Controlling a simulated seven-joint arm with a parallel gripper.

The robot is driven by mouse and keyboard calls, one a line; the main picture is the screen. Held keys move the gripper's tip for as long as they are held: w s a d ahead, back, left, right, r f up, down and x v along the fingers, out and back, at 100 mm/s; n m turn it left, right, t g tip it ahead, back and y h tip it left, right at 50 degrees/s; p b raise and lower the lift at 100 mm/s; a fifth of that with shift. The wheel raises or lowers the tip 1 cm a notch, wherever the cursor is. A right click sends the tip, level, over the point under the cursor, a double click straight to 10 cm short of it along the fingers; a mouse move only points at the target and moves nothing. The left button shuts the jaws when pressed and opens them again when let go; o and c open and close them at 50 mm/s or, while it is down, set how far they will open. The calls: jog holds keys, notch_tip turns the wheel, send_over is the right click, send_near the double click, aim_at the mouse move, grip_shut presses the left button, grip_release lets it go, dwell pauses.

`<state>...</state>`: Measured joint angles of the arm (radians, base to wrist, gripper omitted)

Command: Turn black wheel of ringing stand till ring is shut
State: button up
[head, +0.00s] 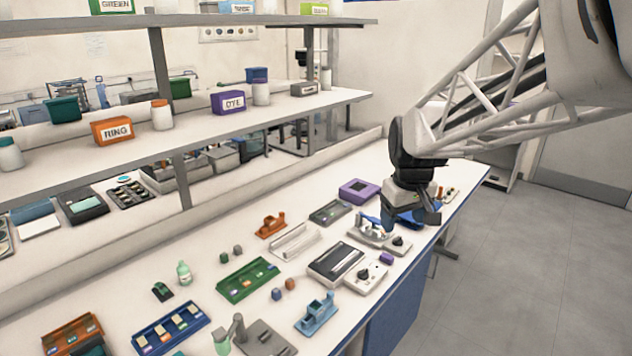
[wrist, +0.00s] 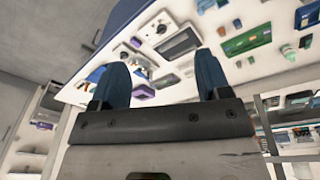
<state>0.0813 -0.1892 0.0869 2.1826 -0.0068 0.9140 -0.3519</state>
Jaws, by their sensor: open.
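My gripper (head: 390,216) hangs over the right part of the bench, near its front edge. Its two blue fingers stand apart with nothing held between them in the wrist view (wrist: 163,75). A low grey stand (head: 366,233), which looks like the ringing stand, sits just below and beside the fingers. A black wheel (head: 398,241) shows at its right end. The stand is partly hidden by my gripper, and in the wrist view it shows only in part between the fingers. I cannot make out the ring or whether it is open or shut.
A device with a dark panel (head: 335,263) and a white knob box (head: 366,275) lie in front of the stand. A small purple block (head: 386,258) is close by. Shelves (head: 290,105) overhang the bench's back.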

jog(key=w+d+f+n, duration=0.1)
jog(key=w+d+f, duration=0.1)
jog(key=w, duration=0.4)
jog(key=w+d+f, duration=0.1)
jog(key=w+f, duration=0.1)
jog(key=w, duration=0.4)
jog(key=n+g, duration=0.2)
jog(key=n, duration=0.3)
send_over(398, 238)
notch_tip(398, 238, down, 23)
jog(key=shift+r, duration=0.1)
jog(key=shift+w+d+f, duration=0.15)
jog(key=shift+w+f, duration=0.05)
jog(key=shift+f, duration=0.15)
jog(key=shift+f, duration=3.75)
jog(key=c, duration=0.9)
